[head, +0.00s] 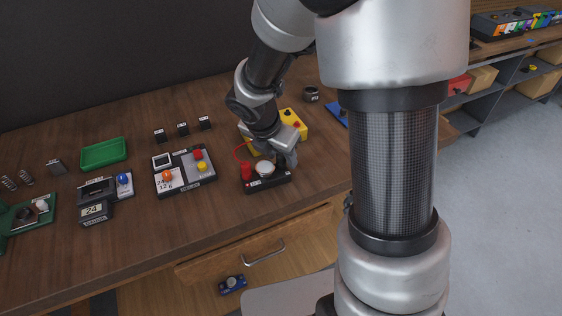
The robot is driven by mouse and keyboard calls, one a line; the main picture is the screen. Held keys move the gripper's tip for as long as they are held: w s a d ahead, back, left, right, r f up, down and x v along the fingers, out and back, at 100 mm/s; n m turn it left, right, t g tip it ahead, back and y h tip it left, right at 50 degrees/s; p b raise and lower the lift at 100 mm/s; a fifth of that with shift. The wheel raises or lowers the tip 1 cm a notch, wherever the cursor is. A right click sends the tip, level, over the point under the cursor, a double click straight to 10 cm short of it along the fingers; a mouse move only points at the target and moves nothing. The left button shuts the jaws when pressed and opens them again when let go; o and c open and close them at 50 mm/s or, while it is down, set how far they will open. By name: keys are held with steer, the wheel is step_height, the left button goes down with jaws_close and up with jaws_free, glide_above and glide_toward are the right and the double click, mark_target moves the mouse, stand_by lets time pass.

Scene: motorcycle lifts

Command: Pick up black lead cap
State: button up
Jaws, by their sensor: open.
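My gripper (284,160) is open and points down over the back right of a small black box (268,182) on the wooden bench. The box has a red cap (246,168) at its left with a red lead, and a round white dial in the middle. I cannot make out a black lead cap; the right side of the box top is partly hidden by my gripper. I cannot tell whether the fingers touch anything.
A grey panel with coloured buttons (197,168) lies left of the box. A yellow box (293,121) stands behind my gripper. Three small black blocks and a green tray (104,153) lie further left. A drawer (258,247) is below the bench's front edge.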

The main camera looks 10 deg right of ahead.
jaws_close()
steer(key=shift+r, duration=0.1)
